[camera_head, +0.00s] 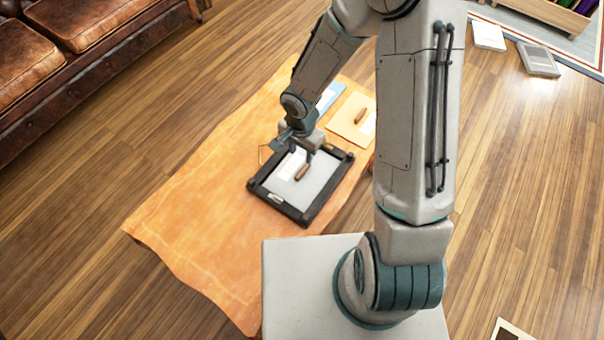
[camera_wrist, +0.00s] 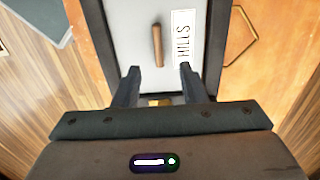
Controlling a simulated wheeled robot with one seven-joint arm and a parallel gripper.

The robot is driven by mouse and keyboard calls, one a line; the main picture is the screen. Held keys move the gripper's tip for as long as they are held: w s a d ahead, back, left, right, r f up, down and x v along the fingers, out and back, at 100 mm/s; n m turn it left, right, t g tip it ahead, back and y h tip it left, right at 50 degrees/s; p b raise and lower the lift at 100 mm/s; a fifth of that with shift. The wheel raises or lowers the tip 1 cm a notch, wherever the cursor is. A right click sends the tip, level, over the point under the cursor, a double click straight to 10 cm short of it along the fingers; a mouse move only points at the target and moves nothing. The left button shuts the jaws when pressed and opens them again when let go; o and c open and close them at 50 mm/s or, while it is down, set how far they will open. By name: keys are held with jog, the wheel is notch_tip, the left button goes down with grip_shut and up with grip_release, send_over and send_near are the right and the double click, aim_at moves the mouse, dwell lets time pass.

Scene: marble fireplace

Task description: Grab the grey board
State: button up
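The grey board (camera_head: 318,184) lies flat inside a black frame (camera_head: 282,207) on the orange table. It bears a brown wooden handle (camera_head: 302,172) and a white label; in the wrist view the label on the board (camera_wrist: 140,20) reads "HILLS". My gripper (camera_head: 300,153) points down over the far part of the board. In the wrist view my gripper (camera_wrist: 158,68) is open, with nothing between its fingers. The handle (camera_wrist: 158,45) lies mostly ahead of the fingertips, its near end about level with them. Whether the fingers touch the board I cannot tell.
A tan board with a brown handle (camera_head: 353,121) and a blue board (camera_head: 328,96) lie beyond the frame on the table (camera_head: 205,215). The table's left part is clear. A leather sofa (camera_head: 75,45) stands at left. Flat pieces (camera_head: 538,60) lie on the floor at upper right.

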aim_at(303, 169)
notch_tip(303, 169, down, 9)
jog(key=shift+d+f+b, duration=0.1)
jog(key=shift+d+b, duration=0.05)
jog(key=shift+b, duration=1.05)
grip_shut()
